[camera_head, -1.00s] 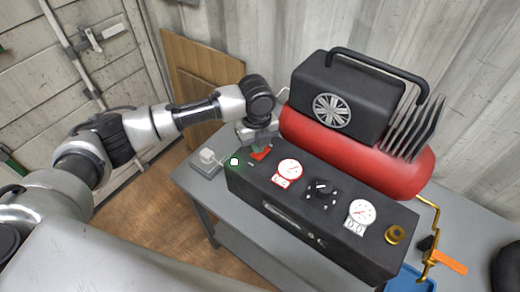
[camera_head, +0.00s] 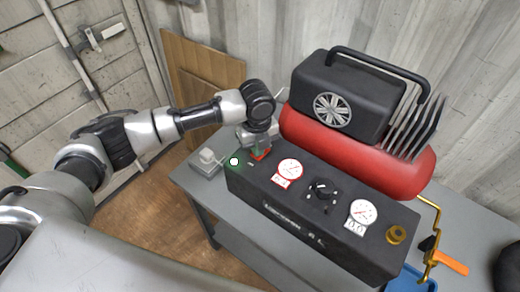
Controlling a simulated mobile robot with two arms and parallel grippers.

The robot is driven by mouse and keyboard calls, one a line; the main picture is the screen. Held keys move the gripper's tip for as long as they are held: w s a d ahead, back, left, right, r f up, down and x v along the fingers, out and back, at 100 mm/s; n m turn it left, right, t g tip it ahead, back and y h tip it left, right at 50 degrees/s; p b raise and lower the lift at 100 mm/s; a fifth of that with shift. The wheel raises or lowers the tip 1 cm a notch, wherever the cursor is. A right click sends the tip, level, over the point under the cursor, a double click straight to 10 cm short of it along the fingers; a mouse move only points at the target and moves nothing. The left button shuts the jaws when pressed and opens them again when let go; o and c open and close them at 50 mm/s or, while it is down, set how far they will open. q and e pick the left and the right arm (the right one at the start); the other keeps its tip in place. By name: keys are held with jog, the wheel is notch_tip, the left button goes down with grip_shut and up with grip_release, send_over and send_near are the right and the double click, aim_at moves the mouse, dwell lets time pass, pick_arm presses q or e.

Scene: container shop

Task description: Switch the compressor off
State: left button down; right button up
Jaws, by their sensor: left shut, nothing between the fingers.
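The compressor has a red tank (camera_head: 372,160) with a black motor housing (camera_head: 346,97) on top. Its black control panel (camera_head: 290,207) stands in front on the grey table. A red switch (camera_head: 262,155) sits at the panel's left end, partly hidden by my left gripper (camera_head: 258,152). The gripper is shut and empty, pointing down right at the switch; I cannot tell whether it touches it. A green light (camera_head: 234,161) glows beside the switch. My right gripper is out of view.
The panel also carries two gauges (camera_head: 290,168), a black knob (camera_head: 323,195) and a brass fitting (camera_head: 397,235). A grey box (camera_head: 207,160) stands left of the panel. A brass pipe with an orange-handled valve (camera_head: 450,262) is at right, above a blue bin (camera_head: 412,281).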

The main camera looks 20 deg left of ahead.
pick_arm(q)
jog(key=shift+s+f, duration=0.1)
jog(key=shift+f, duration=0.5)
dwell(0.3)
jog(key=shift+r+p, duration=0.7)
jog(key=shift+r, duration=0.05)
notch_tip(320, 180, up, 6)
jog(key=p, duration=0.6)
jog(key=shift+f, duration=0.2)
